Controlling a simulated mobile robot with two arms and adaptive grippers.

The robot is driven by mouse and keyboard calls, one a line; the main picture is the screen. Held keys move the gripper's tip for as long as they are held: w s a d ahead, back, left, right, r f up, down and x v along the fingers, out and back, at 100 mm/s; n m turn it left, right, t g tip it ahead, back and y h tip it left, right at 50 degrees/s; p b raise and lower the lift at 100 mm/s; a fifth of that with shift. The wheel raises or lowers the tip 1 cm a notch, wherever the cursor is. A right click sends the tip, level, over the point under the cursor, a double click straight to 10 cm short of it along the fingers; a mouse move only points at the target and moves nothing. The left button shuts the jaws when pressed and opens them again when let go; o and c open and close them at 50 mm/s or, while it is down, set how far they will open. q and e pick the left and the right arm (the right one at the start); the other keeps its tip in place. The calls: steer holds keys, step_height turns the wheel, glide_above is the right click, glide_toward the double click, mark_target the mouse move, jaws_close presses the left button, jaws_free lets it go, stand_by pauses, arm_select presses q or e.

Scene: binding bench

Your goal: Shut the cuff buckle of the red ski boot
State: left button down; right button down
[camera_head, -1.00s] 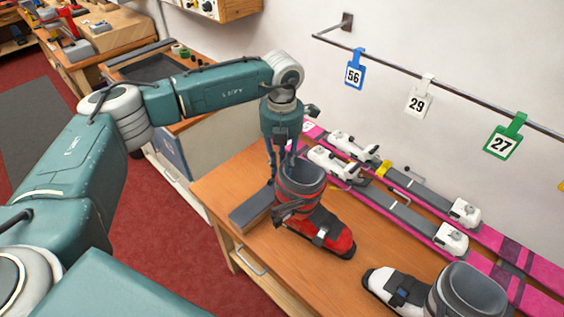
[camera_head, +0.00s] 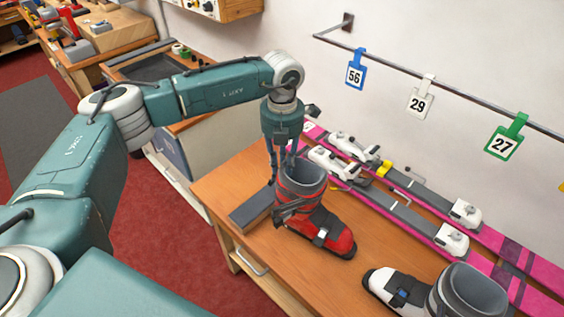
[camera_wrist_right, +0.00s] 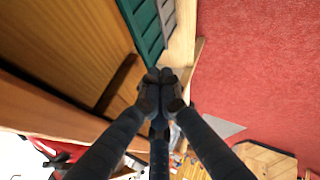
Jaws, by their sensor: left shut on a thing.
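The red ski boot (camera_head: 330,237) stands upright on the wooden bench, its grey cuff open at the top. Its dark cuff buckle (camera_head: 289,211) sits low on the cuff's near left side; whether its lever is closed is too small to tell. My left gripper (camera_head: 282,172) points down at the cuff's back left edge and is shut on the boot's cuff. The fingertips are partly hidden by the boot. My right gripper shows only in the right wrist view (camera_wrist_right: 161,76), with its fingertips together and nothing seen between them.
A white and grey boot (camera_head: 385,284) stands at the front right of the bench. A grey block (camera_head: 252,208) lies left of the red boot. Pink skis (camera_head: 415,218) with white bindings lie along the wall. Numbered tags hang from a rail (camera_head: 440,84).

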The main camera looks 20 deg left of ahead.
steer(key=w+a+r+n, duration=0.1)
steer(key=a+r, duration=0.1)
steer(key=r, duration=0.1)
steer(key=w+a+r+n+t+y, duration=0.1)
steer(key=a+r, duration=0.1)
steer(key=r, duration=0.2)
steer(key=w+a+r+n+t, duration=0.1)
steer(key=a+r, duration=0.2)
steer(key=r, duration=0.1)
steer(key=shift+w+r+y, duration=0.15)
steer(key=shift+r+y, duration=0.1)
steer(key=shift+y, duration=0.05)
steer(key=n+t+y, duration=0.2)
steer(key=t, duration=0.1)
glide_toward(280, 224)
steer(key=shift+x, duration=4.25)
steer(key=shift+f, duration=0.2)
